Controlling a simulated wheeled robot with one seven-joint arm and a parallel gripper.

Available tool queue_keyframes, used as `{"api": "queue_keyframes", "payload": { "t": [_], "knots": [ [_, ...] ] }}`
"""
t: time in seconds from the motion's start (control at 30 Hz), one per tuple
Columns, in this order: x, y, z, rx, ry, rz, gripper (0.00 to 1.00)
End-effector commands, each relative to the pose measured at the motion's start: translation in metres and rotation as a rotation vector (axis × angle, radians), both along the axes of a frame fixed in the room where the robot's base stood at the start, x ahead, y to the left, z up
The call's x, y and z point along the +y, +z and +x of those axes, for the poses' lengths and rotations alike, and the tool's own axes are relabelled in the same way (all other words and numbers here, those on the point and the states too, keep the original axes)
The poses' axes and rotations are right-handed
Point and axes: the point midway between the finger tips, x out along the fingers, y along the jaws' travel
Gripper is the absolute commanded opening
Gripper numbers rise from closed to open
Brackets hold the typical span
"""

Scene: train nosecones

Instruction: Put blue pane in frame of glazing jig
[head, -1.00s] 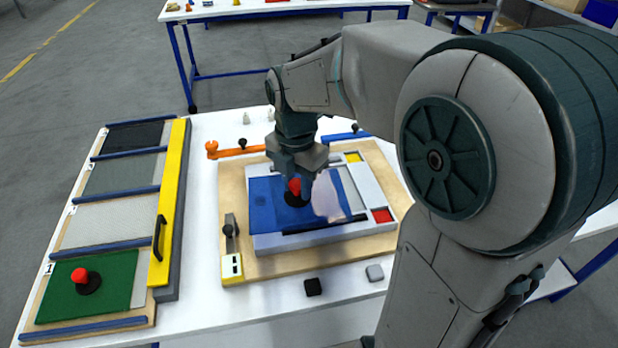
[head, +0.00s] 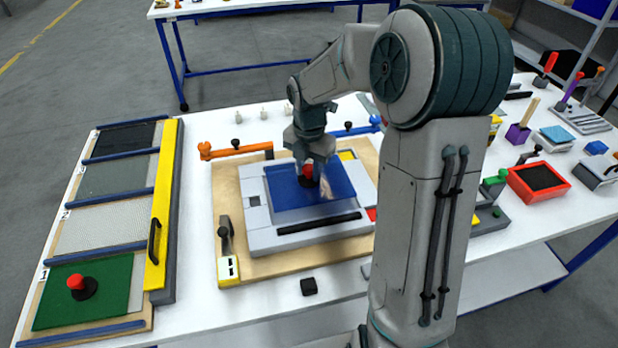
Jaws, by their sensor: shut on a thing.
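The blue pane (head: 290,195) is a flat sheet with a red knob (head: 307,172) on a black base. My gripper (head: 310,175) is shut on the red knob, above the glazing jig (head: 255,235). The jig is a pale grey frame on a wooden board, with a black bar (head: 320,223) along its near side and a dark square at its left. The pane lies over the middle of the frame; I cannot tell whether it rests in it or hangs just above. My arm hides the jig's right side.
At the left, a rack holds a green pane (head: 95,290) with a red knob, beside a yellow bar (head: 165,215). An orange clamp (head: 235,150) lies behind the jig. A black block (head: 309,286) lies in front. A red tray (head: 538,181) and tools crowd the right.

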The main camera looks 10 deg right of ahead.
Motion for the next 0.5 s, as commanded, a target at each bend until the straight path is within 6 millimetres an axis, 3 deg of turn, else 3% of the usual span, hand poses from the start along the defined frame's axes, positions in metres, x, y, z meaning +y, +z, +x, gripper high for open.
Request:
{"api": "queue_keyframes", "payload": {
  "t": [0.3, 0.5],
  "knots": [
    [0.000, -0.036, 0.000, 0.001, 0.001, 0.001, 0.00],
    [0.000, -0.039, 0.001, -0.003, 0.000, 0.000, 0.00]
  ]
}}
